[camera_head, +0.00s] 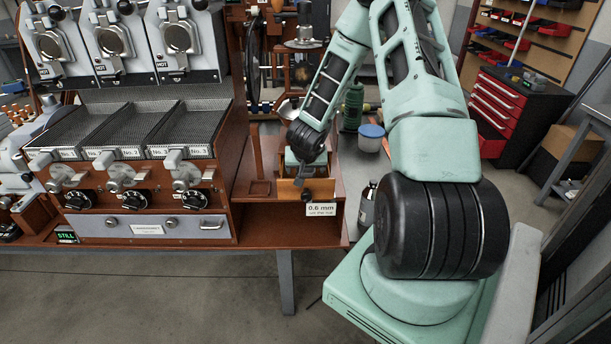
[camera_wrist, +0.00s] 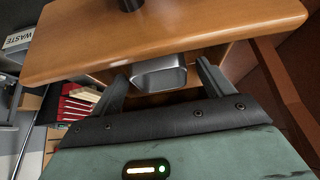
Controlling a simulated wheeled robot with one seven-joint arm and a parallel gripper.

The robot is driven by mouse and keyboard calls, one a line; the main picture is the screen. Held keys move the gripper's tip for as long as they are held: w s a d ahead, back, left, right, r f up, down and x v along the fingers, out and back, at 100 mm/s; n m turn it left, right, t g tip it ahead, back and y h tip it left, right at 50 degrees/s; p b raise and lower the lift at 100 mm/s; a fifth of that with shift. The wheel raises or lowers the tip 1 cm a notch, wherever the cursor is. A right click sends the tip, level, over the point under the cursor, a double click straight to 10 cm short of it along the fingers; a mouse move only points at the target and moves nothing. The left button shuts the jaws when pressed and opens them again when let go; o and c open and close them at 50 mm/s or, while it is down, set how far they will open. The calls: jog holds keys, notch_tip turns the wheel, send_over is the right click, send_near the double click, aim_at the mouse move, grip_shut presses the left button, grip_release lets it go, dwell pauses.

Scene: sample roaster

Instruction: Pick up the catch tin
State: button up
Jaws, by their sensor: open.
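The catch tin (camera_wrist: 160,76) is a small grey metal tin with a bright rim, seen in the wrist view beneath the edge of a wooden board (camera_wrist: 165,38). My gripper (camera_wrist: 162,74) is open, with one dark finger on each side of the tin. I cannot tell whether either finger touches it. In the head view my gripper (camera_head: 299,181) is at the wooden stand right of the roaster, behind the "0.6 mm" label (camera_head: 321,209). I cannot make out the tin there; my gripper and arm cover that area.
The roaster's wooden housing with trays (camera_head: 120,128) and knobs stands close on the left. A green bottle (camera_head: 352,105) and a blue-lidded tub (camera_head: 371,137) stand behind my arm. A red drawer cabinet (camera_head: 510,105) is farther right. The wrist view shows a "WASTE" label (camera_wrist: 18,38) at left.

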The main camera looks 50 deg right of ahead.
jog(key=shift+x, duration=1.55)
jog(key=shift+c, duration=0.3)
jog(key=c, duration=1.1)
jog(key=shift+r, duration=0.15)
notch_tip(320, 180, up, 14)
jog(key=p, duration=0.2)
notch_tip(320, 180, up, 14)
jog(key=p, duration=0.9)
send_over(305, 171)
jog(key=s+a, duration=0.1)
jog(key=shift+s+a, duration=0.1)
jog(key=shift+a, duration=0.05)
